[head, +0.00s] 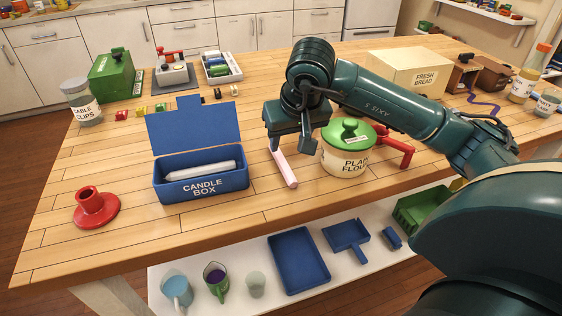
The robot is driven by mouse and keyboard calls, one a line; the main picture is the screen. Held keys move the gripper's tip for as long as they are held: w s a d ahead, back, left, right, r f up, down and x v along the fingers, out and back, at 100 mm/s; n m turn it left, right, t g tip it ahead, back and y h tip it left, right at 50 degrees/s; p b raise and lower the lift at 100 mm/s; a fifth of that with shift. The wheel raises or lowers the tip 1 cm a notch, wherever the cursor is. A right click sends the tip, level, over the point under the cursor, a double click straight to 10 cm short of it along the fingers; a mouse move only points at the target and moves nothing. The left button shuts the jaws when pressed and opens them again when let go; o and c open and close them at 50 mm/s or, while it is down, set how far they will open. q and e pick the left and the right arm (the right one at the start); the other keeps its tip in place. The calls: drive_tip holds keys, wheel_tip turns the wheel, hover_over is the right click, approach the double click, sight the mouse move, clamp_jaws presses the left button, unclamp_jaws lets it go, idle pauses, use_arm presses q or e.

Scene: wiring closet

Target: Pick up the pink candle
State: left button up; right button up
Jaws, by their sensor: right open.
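The pink candle (285,168) lies on the wooden table, between the blue candle box and the flour pot. My right gripper (292,146) is above the candle's far end, jaws pointing down and open. One finger hangs to the right of the candle; the other is largely hidden, and I cannot tell whether either touches it. The blue candle box (201,187) stands with its lid raised and a white candle (200,171) inside. My left gripper does not show.
The cream flour pot (345,160) with a green lid stands close to the right of my gripper. A red candle holder (96,209) stands at the left front. A bread box (408,73) stands behind my arm. The table's front middle is clear.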

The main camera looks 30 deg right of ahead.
sight(282, 160)
drive_tip(key=p+x, duration=0.1)
drive_tip(key=x, duration=0.7)
drive_tip(key=shift+w+f, duration=0.2)
drive_tip(key=shift+a, duration=0.1)
drive_tip(key=shift+c, duration=0.6)
clamp_jaws()
